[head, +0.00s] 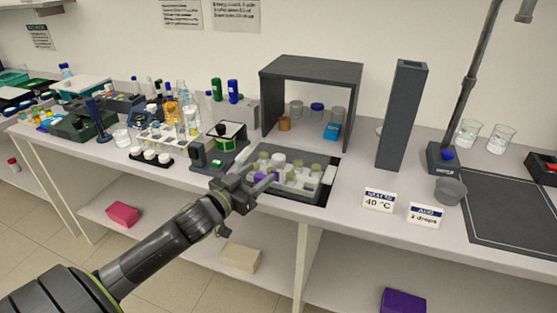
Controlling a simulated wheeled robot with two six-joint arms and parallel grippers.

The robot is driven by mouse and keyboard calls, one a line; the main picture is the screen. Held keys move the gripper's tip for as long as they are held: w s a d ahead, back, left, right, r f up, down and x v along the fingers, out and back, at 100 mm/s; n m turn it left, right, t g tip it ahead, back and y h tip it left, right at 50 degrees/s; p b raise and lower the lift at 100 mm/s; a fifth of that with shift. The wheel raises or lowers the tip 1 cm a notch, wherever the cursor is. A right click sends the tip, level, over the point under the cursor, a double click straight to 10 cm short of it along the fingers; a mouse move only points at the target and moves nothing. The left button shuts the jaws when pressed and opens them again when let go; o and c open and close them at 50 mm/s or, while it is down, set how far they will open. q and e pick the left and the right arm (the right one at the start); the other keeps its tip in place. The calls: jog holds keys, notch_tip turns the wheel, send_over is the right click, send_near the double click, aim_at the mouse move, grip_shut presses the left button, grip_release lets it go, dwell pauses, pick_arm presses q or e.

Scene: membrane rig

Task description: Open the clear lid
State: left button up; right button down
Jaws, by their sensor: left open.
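A dark tray (313,198) on the bench holds a pale, see-through box with several vials and jars (290,177) in it. I cannot make out the clear lid's edges, or tell whether it is raised. My left gripper (263,181) is open at the tray's front left corner, with its fingers pointing toward the box. I cannot tell whether it touches anything. It hides part of that corner. My right gripper is not in view.
A grey open-fronted hood (312,71) stands behind the tray. A tall dark column (401,115) is to its right. A green and black device (219,148) and bottles crowd the left. Label cards (379,200) stand at right; some bench around them is clear.

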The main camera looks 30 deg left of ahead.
aim_at(274, 161)
pick_arm(q)
jog(key=w, duration=0.9)
jog(key=shift+w+d, duration=0.3)
jog(key=shift+d, duration=0.05)
grip_shut()
